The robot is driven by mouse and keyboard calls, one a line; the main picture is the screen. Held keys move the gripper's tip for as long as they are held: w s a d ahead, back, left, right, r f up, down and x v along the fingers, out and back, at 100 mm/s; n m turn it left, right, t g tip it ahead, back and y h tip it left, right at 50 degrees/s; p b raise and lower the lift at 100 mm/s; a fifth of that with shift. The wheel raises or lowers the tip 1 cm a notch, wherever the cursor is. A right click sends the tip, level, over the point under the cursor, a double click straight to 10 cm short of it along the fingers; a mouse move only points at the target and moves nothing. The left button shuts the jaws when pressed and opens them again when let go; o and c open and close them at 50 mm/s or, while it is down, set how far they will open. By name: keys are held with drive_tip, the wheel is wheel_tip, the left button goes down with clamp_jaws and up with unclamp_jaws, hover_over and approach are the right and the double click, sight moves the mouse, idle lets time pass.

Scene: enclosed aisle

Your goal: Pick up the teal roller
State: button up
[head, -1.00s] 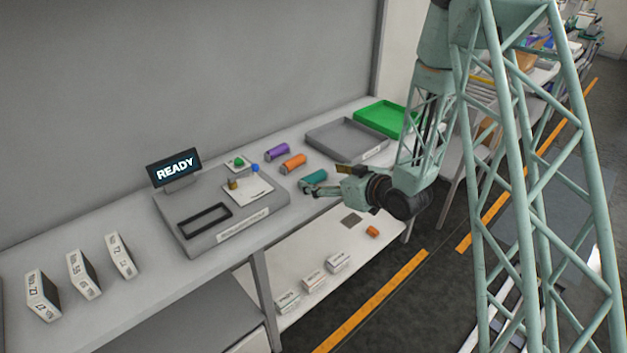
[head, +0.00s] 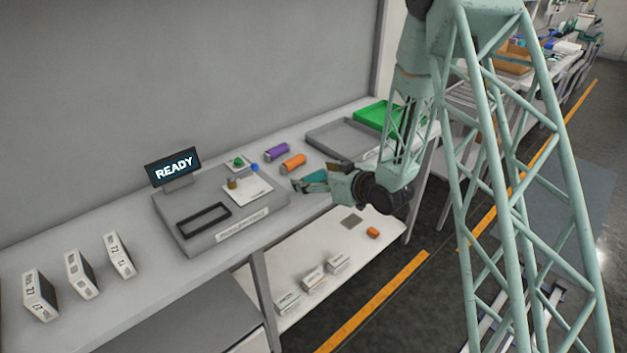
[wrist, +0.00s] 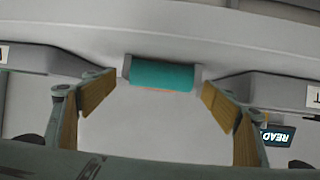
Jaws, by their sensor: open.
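The teal roller (head: 314,179) lies on the light grey bench near its front edge. My gripper (head: 306,187) is right at it in the head view and partly covers it. In the wrist view the teal roller (wrist: 162,75) lies crosswise between the two fingertips, with a pale grey cap at each end. My gripper (wrist: 160,90) is open there, with a gap between each tan finger pad and the roller's ends.
An orange roller (head: 293,163) and a purple roller (head: 277,151) lie behind the teal one. A grey fixture with a READY display (head: 174,168) stands left. A grey tray (head: 340,142) and a green tray (head: 376,116) are at the right. A lower shelf (head: 340,247) lies below.

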sight(314, 174)
idle(0.3)
drive_tip(key=c, duration=1)
drive_tip(key=shift+r, duration=0.15)
drive_tip(key=shift+r+p, duration=0.5)
drive_tip(key=shift+r, duration=1.1)
drive_tip(key=shift+s+d+r+p, duration=0.2)
drive_tip(key=shift+s+d, duration=0.95)
drive_tip(key=shift+s, duration=1.25)
drive_tip(key=shift+s+d+r+p, duration=0.1)
drive_tip(key=shift+s+d+r, duration=0.2)
drive_tip(key=shift+s+d, duration=1.5)
drive_tip(key=shift+s+d+r+p, duration=0.2)
drive_tip(key=shift+s+d, duration=0.25)
drive_tip(key=shift+s, duration=2.6)
